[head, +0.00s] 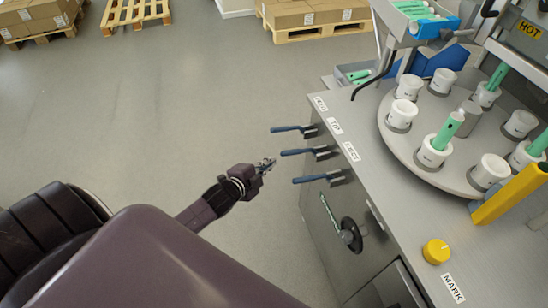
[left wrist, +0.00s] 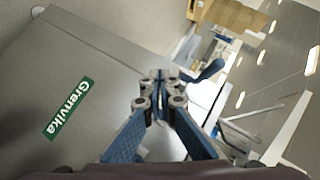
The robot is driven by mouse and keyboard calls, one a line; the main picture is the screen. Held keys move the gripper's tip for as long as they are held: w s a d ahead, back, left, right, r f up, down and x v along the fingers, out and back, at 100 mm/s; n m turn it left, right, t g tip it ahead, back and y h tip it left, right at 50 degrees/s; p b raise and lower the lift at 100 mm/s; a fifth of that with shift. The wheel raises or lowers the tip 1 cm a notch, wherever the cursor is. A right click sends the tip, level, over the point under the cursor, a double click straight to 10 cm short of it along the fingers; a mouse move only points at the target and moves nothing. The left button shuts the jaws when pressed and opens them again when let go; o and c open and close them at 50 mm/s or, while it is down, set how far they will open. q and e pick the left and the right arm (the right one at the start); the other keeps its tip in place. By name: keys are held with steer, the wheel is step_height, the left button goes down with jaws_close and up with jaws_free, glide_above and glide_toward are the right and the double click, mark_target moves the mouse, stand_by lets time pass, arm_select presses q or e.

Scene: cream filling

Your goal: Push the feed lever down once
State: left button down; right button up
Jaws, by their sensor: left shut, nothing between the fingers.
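Three levers with dark blue handles stick out from the left side of the machine in the head view: a far lever (head: 290,128), a middle lever (head: 305,152) and a near lever (head: 318,179).
The machine's steel top carries a turntable (head: 393,140) with white cups and green tubes. A yellow knob (head: 436,251) and a black handwheel (head: 350,234) are nearer. A side panel with a green Grenvika sign (left wrist: 68,107) fills the wrist view's left.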

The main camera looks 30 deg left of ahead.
arm_select(q)
steer(key=s, duration=0.6)
steer(key=shift+s+a+f+b, duration=0.3)
steer(key=shift+a+b, duration=0.05)
steer(key=shift+a, duration=0.05)
arm_select(e)
steer(key=shift+w+a+f, duration=0.2)
steer(key=shift+w, duration=0.2)
steer(key=shift+w+a+f, duration=0.15)
steer(key=shift+w+f, duration=0.05)
steer(key=shift+w, duration=0.15)
arm_select(q)
steer(key=shift+f, duration=0.15)
